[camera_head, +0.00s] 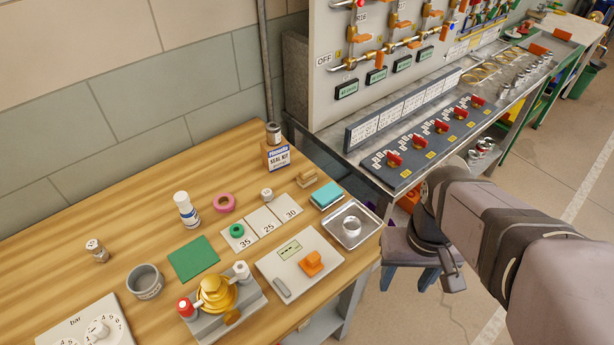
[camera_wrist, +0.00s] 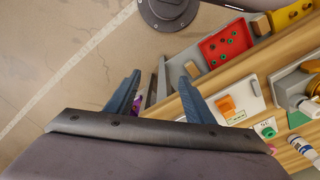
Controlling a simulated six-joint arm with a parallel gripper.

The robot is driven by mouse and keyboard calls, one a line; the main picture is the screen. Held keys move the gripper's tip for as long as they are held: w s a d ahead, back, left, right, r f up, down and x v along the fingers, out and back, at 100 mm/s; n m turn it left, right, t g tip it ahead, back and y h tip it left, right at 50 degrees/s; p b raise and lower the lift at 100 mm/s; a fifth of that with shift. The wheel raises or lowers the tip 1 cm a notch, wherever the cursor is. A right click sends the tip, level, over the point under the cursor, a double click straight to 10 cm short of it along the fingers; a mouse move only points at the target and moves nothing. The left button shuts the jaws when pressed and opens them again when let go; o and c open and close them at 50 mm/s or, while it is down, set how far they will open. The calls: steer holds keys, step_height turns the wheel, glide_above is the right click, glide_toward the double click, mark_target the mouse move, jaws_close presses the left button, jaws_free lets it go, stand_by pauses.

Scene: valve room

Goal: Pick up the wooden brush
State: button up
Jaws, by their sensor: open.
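A small tan wooden block shape that looks like the wooden brush (camera_head: 307,178) lies on the wooden table in the head view, right of the seal kit box and behind the blue sponge. I cannot make it out in the wrist view. My gripper (camera_wrist: 158,92) is open in the wrist view, with its two blue-grey fingers apart and nothing held between them. In the head view my arm comes in from the right, and its end is off the table's right side, apart from the brush.
Near the brush are the seal kit box (camera_head: 277,157), blue sponge (camera_head: 326,194) and metal tray (camera_head: 374,226). A scale with an orange object (camera_head: 312,263) and a brass valve fixture (camera_head: 216,292) stand in front. A bench with red-handled valves (camera_head: 441,126) is beyond.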

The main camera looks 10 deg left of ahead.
steer(key=w+n, duration=0.1)
steer(key=n+t+h+b, duration=0.6)
steer(key=n+h, duration=0.2)
steer(key=n, duration=1.2)
glide_above(304, 172)
steer(key=s+d, duration=0.6)
steer(key=d, duration=0.1)
steer(key=shift+s+a+f, duration=0.2)
steer(key=shift+f, duration=0.2)
steer(key=a+f+n+t, duration=0.1)
steer(key=a+n, duration=0.1)
steer(key=a, duration=0.1)
steer(key=w+a+f+n+t+h, duration=0.1)
steer(key=a, duration=0.3)
steer(key=w+a+f+n+t+b, duration=0.1)
steer(key=a+f+n, duration=0.1)
steer(key=a, duration=0.1)
steer(key=shift+w+a+f+n+t, duration=0.1)
steer(key=shift+w+a+n+t, duration=0.05)
steer(key=shift+a+n+t, duration=0.2)
steer(key=shift+f, duration=0.2)
steer(key=shift+r+p+x, duration=0.2)
steer(key=shift+p+x, duration=0.45)
steer(key=shift+x, duration=0.9)
steer(key=shift+r+p+x, duration=0.15)
steer(key=shift+p+x, duration=0.45)
steer(key=shift+x, duration=1.7)
steer(key=c, duration=1.1)
